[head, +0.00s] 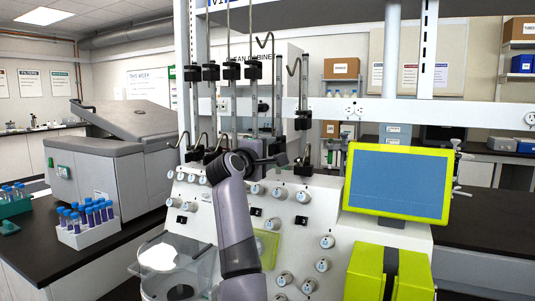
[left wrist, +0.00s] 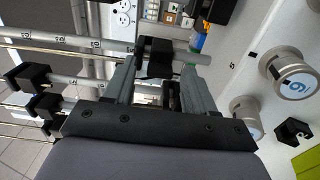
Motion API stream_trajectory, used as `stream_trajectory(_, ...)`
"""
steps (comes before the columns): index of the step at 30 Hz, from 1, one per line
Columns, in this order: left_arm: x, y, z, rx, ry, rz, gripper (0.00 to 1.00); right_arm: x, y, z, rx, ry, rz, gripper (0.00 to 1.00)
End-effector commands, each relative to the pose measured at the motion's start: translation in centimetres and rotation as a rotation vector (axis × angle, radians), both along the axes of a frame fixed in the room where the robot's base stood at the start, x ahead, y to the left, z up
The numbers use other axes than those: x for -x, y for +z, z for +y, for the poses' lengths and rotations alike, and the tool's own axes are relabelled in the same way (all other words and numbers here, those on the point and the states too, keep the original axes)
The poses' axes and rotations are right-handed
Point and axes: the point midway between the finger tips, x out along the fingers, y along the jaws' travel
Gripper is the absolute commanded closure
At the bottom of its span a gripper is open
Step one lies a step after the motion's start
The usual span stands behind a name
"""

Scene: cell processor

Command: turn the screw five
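The white machine (head: 205,212) has many round silver knobs on its sloped front, such as one knob (head: 327,241) low on the panel. Labels are too small to read in the head view, so I cannot single out screw five. In the left wrist view a large knob (left wrist: 290,75) with a blue digit, 6 or 9, is at the right. My left gripper (head: 278,152) is at the foot of the vertical rods, above the knobs. In the left wrist view its fingers (left wrist: 157,80) are apart, with a black clamp (left wrist: 155,57) on a rod between or just beyond them; contact is unclear.
Hooked vertical rods with black clamps (head: 211,72) stand close around the gripper. A green-framed screen (head: 397,182) is at the right, with a green box (head: 365,270) below it. A tube rack (head: 88,232) stands on the left bench.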

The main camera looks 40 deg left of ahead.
Motion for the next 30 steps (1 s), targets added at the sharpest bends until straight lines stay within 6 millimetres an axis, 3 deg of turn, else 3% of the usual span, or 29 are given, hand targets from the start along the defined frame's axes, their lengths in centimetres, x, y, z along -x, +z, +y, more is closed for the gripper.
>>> stream_trajectory(11, 0.3, -0.1, -0.1, 0.001, 0.001, -0.001, 0.43, 0.0, -0.2, 0.0, 0.0, 0.0, 0.0, 0.57)
stream_trajectory(30, 6.5, -0.1, -2.1, 0.0, 0.001, -0.001, 0.43, 0.0, -1.9, 0.0, 0.0, 0.0, 0.001, 0.57)
